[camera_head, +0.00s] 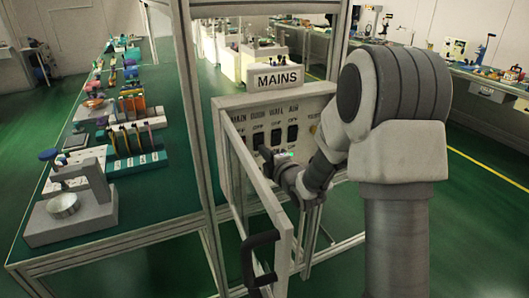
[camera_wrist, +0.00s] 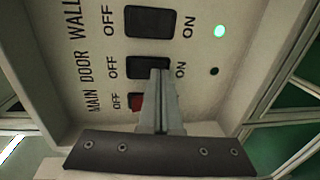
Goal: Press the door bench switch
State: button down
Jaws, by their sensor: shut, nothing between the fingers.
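The door switch (camera_wrist: 136,67) is a black rocker beside the DOOR label in the wrist view, between OFF and ON markings. My gripper (camera_wrist: 159,75) is shut and empty, with its fingertips over the ON side of this rocker. I cannot tell whether they touch it. The lamp (camera_wrist: 214,71) in line with the door switch is dark. In the head view my gripper (camera_head: 265,153) is at the lower left of the switch panel (camera_head: 318,103), under a MAINS sign (camera_head: 275,77).
A red main switch (camera_wrist: 136,101) is partly hidden by my fingers. A black wall switch (camera_wrist: 150,21) is on the other side, with a lit green lamp (camera_wrist: 219,31). The panel's open door (camera_head: 252,181) with a dark handle (camera_head: 262,258) stands left of my arm.

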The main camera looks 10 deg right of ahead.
jog(key=shift+f+b, duration=0.15)
jog(key=shift+b, duration=0.15)
jog(key=shift+w+b, duration=0.15)
jog(key=shift+b, duration=0.5)
